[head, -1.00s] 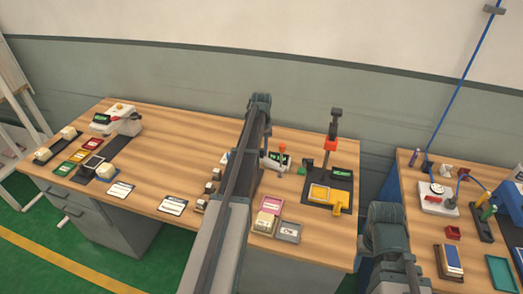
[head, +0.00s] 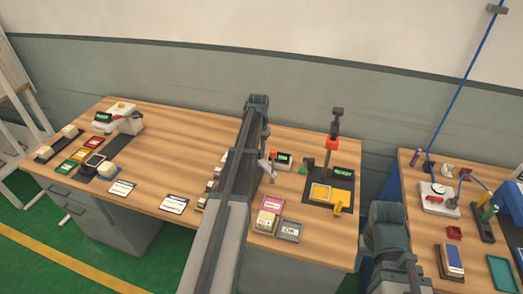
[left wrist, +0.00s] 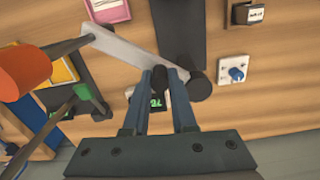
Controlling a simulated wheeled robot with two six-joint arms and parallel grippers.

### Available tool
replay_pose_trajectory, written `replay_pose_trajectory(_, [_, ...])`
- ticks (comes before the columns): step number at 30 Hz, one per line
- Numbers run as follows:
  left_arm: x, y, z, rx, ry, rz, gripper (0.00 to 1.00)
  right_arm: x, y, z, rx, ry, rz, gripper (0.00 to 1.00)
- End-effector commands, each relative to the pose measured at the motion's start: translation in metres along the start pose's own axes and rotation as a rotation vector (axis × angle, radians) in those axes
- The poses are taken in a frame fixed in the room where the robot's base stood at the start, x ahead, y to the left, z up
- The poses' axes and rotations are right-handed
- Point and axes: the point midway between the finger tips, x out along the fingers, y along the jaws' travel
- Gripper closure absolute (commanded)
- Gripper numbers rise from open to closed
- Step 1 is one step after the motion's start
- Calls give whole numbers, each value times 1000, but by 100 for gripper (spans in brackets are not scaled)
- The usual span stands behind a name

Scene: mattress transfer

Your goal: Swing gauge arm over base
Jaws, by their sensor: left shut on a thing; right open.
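The gauge arm is a pale grey bar (left wrist: 122,48) that runs from upper left to my left gripper (left wrist: 163,77) in the left wrist view. It also shows as a short slanted bar (head: 265,172) beside my left arm in the head view. The left gripper is shut on a dark post at the bar's near end. A dark flat base strip (left wrist: 181,28) lies beyond the fingers, with the bar slanting away to its left. A green display (left wrist: 158,103) is partly hidden behind the fingers. My left arm hides much of the gauge in the head view.
A press stand with a red head (head: 332,145) and yellow fixture (head: 320,193) stands close to the right. A pink tray (head: 272,202) and grey tray (head: 289,231) lie in front. A box with a blue knob (left wrist: 235,71) is nearby.

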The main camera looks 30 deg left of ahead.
Motion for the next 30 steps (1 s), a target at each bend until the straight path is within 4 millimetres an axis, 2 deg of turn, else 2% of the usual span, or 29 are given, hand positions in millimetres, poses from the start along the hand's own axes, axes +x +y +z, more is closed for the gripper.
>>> replay_pose_trajectory(18, [0,-29,25,570,-1,1,100,0,0,0,0,0,0,45])
replay_pose_trajectory(30, [0,-44,29,819,-1,1,100,0,0,0,0,0,0,45])
